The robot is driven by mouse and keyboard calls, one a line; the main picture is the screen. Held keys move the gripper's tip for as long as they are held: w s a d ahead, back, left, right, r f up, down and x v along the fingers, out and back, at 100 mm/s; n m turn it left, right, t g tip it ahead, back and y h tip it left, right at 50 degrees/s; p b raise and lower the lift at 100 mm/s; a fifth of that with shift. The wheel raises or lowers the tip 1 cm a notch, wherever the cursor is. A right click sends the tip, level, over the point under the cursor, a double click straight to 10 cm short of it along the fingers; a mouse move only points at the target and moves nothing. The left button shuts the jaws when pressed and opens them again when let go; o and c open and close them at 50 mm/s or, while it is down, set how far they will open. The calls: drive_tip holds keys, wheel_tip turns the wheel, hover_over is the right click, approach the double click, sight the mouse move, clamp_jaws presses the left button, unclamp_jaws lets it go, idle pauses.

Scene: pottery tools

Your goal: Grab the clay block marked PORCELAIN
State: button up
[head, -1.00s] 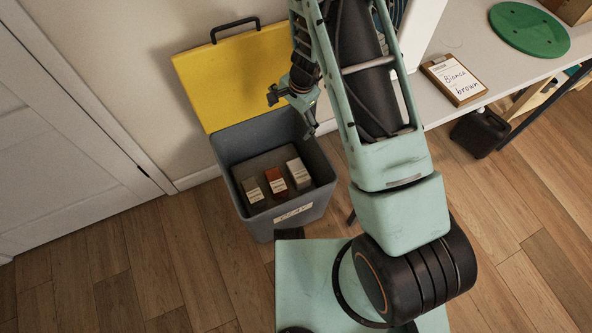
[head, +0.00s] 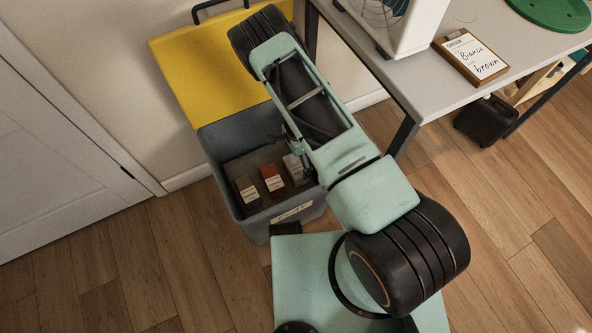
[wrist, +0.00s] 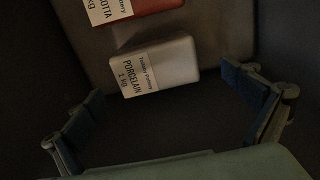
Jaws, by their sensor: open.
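The clay block marked PORCELAIN (wrist: 172,64) is pale, with a white label, and lies in the bin in the wrist view. In the head view the pale block (head: 293,166) is the rightmost of the three, partly hidden by my arm. My gripper (wrist: 160,112) is open, its blue-padded fingers spread wide to the left and right. The block shows between and a little beyond the fingertips, and nothing is held. In the head view my gripper is mostly hidden behind my arm, inside or just over the bin's right side.
The grey bin (head: 231,194) has its yellow lid (head: 185,75) open against the wall. A red-brown block (head: 271,178) and a grey-brown block (head: 247,190) lie left of the pale one. The bin's walls surround the blocks. A table with an order clipboard (head: 470,56) stands to the right.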

sight(296, 165)
drive_tip(key=f, duration=0.1)
drive_tip(key=f+b, duration=0.1)
drive_tip(key=f, duration=0.1)
drive_tip(key=f+b, duration=0.1)
drive_tip(key=f, duration=0.1)
drive_tip(key=shift+s+a+f, duration=0.15)
drive_tip(key=shift+s, duration=0.15)
drive_tip(key=c, duration=2.1)
